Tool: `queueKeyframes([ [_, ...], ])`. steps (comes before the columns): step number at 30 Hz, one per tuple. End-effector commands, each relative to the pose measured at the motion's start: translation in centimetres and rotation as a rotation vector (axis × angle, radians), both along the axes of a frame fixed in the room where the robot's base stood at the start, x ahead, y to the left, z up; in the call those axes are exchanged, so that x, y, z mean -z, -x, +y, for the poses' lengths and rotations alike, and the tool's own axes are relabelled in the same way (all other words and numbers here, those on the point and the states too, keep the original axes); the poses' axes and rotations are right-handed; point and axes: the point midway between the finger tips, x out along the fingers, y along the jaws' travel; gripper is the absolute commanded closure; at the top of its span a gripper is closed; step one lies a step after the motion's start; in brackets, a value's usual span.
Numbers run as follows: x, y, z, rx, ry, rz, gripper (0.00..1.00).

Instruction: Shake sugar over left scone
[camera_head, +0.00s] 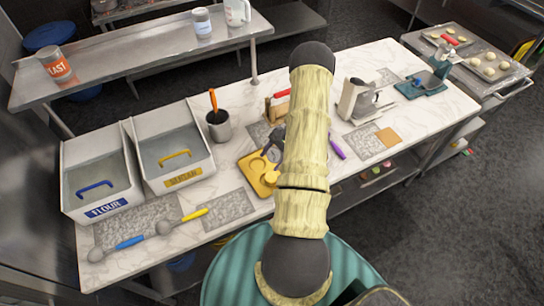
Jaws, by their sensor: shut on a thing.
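My arm runs up the middle of the view and hides part of the counter. A dark piece just left of it looks like my gripper (276,138), partly hidden behind the arm. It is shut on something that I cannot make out. Pale round pieces lie on a front baking tray (475,64) and a back baking tray (428,36) at the far right. The sugar bin (204,152), with a yellow label and scoop handle, stands left of the tray.
The flour bin (67,175) stands at the left. A blue-handled scoop (128,242) and a yellow-handled scoop (194,215) lie in front.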

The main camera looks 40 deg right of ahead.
Motion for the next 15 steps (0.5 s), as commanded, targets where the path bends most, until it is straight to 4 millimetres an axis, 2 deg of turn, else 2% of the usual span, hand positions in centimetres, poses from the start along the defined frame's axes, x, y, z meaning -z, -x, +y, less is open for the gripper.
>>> queueKeyframes([
  [10,1.8,-0.1,-0.4,0.000,0.227,-0.066,0.73],
  [15,2.3,-0.2,-0.6,0.000,0.277,-0.083,0.73],
])
